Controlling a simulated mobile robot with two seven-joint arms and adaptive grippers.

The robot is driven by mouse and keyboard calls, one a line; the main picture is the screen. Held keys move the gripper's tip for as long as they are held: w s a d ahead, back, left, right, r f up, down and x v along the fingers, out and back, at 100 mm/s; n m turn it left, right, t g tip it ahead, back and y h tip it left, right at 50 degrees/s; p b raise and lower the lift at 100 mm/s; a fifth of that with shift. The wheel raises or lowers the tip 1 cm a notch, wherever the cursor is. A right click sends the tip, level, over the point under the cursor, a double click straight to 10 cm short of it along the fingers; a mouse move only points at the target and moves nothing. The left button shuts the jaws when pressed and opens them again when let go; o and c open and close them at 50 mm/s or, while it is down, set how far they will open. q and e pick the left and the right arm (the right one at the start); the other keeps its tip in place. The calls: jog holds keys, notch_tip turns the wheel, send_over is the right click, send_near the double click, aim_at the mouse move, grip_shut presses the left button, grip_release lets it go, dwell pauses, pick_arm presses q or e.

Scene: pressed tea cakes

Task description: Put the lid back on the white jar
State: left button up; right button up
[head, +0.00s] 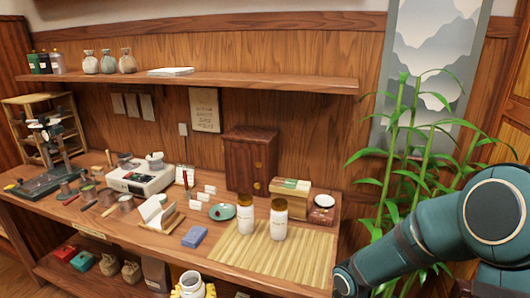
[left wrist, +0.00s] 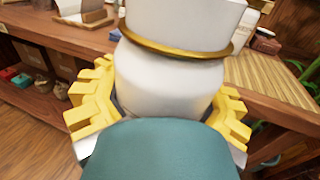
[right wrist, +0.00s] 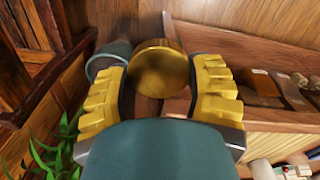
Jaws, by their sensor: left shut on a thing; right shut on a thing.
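The white jar (head: 191,279) shows at the bottom edge of the head view, upright with a dark open mouth. My left gripper (head: 193,291) is shut around it, in front of the bench. In the left wrist view the jar (left wrist: 170,88) fills the middle between yellow fingers, with a gold band around it. In the right wrist view my right gripper (right wrist: 160,92) is shut on a round gold lid (right wrist: 158,68). The right gripper is outside the head view; only its arm shows at right. The jar and lid are apart.
Two other white jars (head: 248,222) with brown-gold lids stand on a bamboo mat (head: 305,250) at the bench's right end. A blue block (head: 194,236) lies left of the mat. A bamboo plant (head: 400,170) stands right of the bench. A lower shelf with bags shows below.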

pick_arm(q)
jog(key=shift+d, duration=0.1)
dwell(0.4)
jog(key=s+d+f+m+g+h, duration=0.2)
jog(key=d+m+g+h, duration=0.2)
jog(key=d+m+h, duration=0.4)
jog(key=d+h, duration=0.3)
jog(key=d, duration=0.3)
jog(key=shift+h, duration=0.3)
jog(key=shift+s+a, duration=0.1)
pick_arm(e)
jog(key=w+a+r+n, duration=0.2)
jog(key=a+r, duration=0.6)
jog(key=a, duration=0.4)
jog(key=w+a+r+n, duration=0.3)
jog(key=a+r, duration=0.5)
jog(key=a, duration=0.3)
jog(key=shift+a+n, duration=0.35)
jog(key=shift+n, duration=0.45)
jog(key=shift+w, duration=0.1)
jog(key=shift+f, duration=1.95)
